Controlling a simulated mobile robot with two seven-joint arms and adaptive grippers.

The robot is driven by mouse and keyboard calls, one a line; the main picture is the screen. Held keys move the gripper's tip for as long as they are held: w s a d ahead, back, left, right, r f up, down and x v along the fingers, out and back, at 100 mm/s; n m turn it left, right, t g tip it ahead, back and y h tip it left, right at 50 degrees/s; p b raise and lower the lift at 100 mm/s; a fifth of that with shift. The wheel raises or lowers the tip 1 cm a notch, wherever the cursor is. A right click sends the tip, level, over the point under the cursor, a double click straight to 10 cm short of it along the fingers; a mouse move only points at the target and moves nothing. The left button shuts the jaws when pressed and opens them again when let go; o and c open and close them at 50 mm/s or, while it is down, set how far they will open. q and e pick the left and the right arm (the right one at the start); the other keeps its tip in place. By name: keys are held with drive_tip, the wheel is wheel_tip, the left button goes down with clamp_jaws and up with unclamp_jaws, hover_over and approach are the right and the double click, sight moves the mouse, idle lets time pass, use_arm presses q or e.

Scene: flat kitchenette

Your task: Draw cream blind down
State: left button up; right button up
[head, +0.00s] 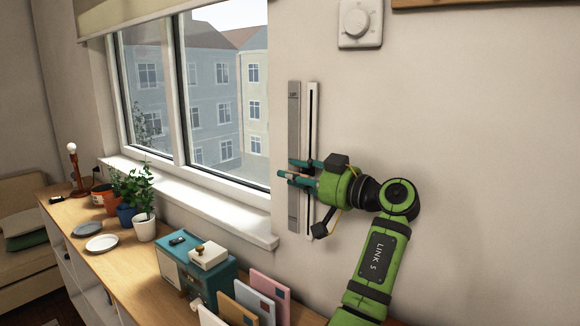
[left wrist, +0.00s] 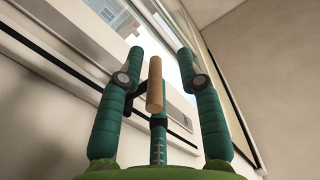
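The cream blind (head: 130,14) is a short strip across the top of the window in the head view, with most of the glass uncovered. Right of the window, a grey strip (head: 294,120) and a white strip with a black slot (head: 312,110) run upright on the wall. My left gripper (head: 290,170) is in front of their lower half, its teal fingers pointing left. In the left wrist view a tan wooden peg (left wrist: 155,84) stands between the spread fingers of this gripper (left wrist: 160,70). Gaps show on both sides of the peg. My right gripper is not in view.
A white window sill (head: 200,205) juts out below the window. Below it, a long wooden shelf top (head: 125,250) holds potted plants (head: 135,190), plates, a teal box (head: 185,272) and several upright books (head: 270,295). A white dial (head: 360,22) is on the wall above.

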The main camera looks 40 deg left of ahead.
use_arm(q)
drive_tip(key=shift+a, duration=1.05)
clamp_jaws()
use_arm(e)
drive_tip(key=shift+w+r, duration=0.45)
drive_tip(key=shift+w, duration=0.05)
use_arm(q)
drive_tip(key=shift+f, duration=0.1)
